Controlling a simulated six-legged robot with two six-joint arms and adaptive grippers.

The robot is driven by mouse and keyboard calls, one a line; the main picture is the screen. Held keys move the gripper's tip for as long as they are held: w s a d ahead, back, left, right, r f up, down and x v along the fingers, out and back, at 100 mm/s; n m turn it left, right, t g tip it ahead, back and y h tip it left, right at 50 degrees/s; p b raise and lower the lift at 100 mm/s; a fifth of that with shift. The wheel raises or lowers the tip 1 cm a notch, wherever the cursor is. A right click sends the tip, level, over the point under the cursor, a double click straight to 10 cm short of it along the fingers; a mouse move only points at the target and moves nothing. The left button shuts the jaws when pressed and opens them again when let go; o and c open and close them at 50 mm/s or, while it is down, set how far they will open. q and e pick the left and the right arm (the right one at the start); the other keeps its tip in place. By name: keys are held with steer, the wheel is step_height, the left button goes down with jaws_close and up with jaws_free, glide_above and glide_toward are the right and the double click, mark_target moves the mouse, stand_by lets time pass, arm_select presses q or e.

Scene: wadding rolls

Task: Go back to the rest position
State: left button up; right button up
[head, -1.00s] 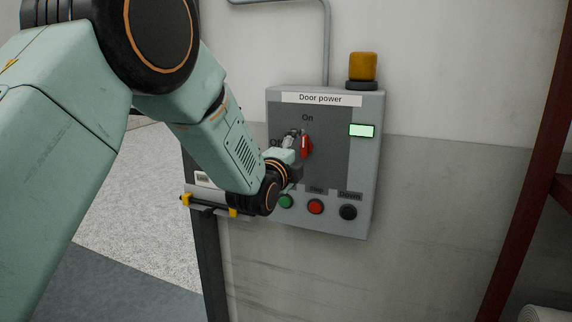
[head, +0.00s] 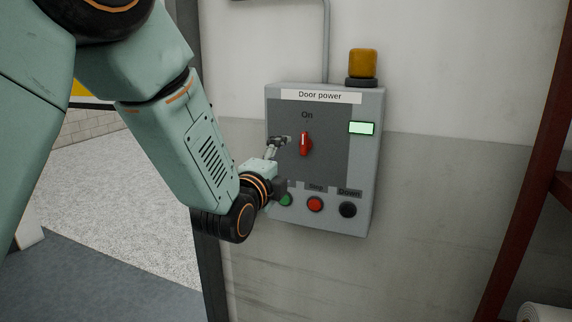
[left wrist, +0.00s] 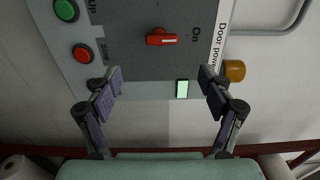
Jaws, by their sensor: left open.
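My left gripper (head: 283,142) is in front of the left part of the door power box (head: 364,190). In the left wrist view my left gripper (left wrist: 158,88) is open with nothing between its fingers. The red rotary switch (head: 305,144) stands upright, pointing to the "On" label, and is apart from the gripper. It also shows in the left wrist view (left wrist: 161,38). A small display (head: 361,128) on the box is lit pale green. My left wrist hides part of the box's lower left. My right gripper is not in view.
Below the switch are a green button (head: 286,200), a red button (head: 315,204) and a black button (head: 348,209). An amber lamp (head: 362,63) sits on the box. A dark red frame (head: 520,170) stands at the right, with a white roll (head: 546,312) low beside it. Open floor lies at left.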

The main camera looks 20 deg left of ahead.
mark_target(303, 144)
arm_select(q)
steer(key=w, duration=1.2)
steer(key=shift+d, duration=0.25)
steer(key=shift+r, duration=0.1)
steer(key=shift+s, duration=0.1)
